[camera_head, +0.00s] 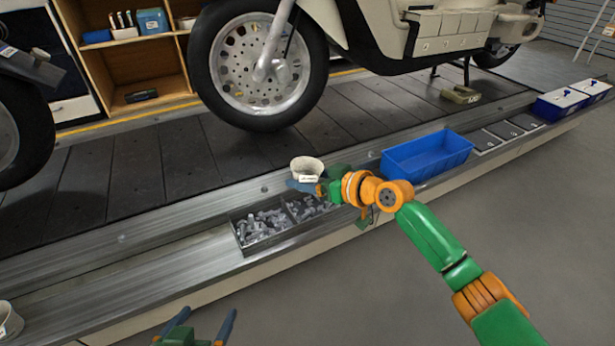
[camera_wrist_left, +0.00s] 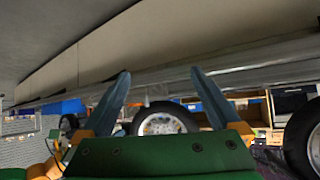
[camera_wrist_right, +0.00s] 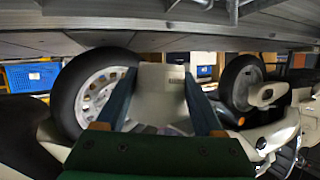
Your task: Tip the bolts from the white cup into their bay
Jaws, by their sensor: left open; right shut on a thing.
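The white cup (camera_head: 307,168) is upright above the ledge in the head view, with a small label on its side. My right gripper (camera_head: 306,186) is shut on it, and the cup also shows between the fingers in the right wrist view (camera_wrist_right: 160,95). The inside of the cup is hidden. Just below and left of it, a dark divided tray (camera_head: 243,232) on the ledge holds grey bolts (camera_head: 262,224) in its left bay and more metal parts (camera_head: 307,207) in its right bay. My left gripper (camera_head: 205,318) is open and empty at the bottom of the head view.
A blue bin (camera_head: 428,156) stands on the ledge to the right of my right gripper. Another white cup (camera_head: 8,322) is at the far left edge. A scooter wheel (camera_head: 257,70) stands on the slat conveyor behind.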

